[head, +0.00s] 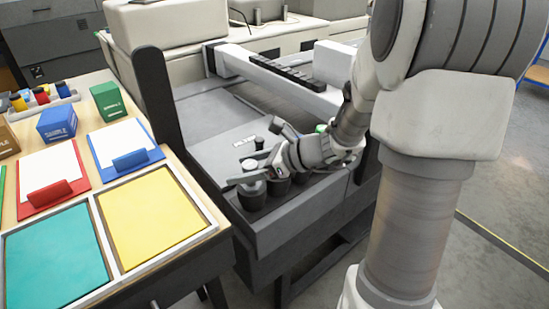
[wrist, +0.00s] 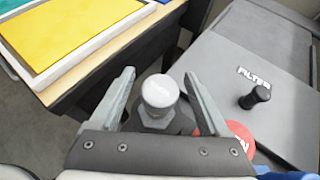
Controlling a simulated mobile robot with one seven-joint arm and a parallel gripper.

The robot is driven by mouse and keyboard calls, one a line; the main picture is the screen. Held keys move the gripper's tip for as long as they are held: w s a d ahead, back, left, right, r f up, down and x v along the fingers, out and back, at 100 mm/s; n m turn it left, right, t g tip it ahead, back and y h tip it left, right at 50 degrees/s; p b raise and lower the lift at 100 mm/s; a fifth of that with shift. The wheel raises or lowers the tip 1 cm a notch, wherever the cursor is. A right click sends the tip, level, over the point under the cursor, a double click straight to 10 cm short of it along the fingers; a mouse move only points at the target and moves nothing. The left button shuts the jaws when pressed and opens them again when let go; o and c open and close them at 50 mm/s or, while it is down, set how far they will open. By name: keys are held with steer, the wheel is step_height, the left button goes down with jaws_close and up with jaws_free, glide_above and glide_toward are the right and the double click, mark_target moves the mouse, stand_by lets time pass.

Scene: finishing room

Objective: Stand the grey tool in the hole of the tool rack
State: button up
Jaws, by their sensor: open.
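My gripper (head: 246,169) is open above the near corner of a grey machine. In the wrist view its two fingers (wrist: 158,82) stand apart on either side of a white-capped grey piece (wrist: 158,92) with a hexagonal body. The white cap (head: 249,164) also shows between the fingers in the head view, above a dark round base (head: 251,196). I see gaps beside the cap, so the fingers are not closed on it. I cannot tell for sure whether this piece is the grey tool. No tool rack or empty hole can be clearly made out; my gripper hides part of the area.
A red disc (wrist: 236,134) lies right of the fingers, partly hidden. A black knob (wrist: 256,97) stands on the machine's panel beside the word FILTER. Left is a wooden table with a yellow panel (head: 150,215), a teal panel (head: 62,255) and sample boxes. A dark post (head: 158,105) rises between.

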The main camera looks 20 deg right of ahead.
steer(key=p+v, duration=0.2)
steer(key=v, duration=1.4)
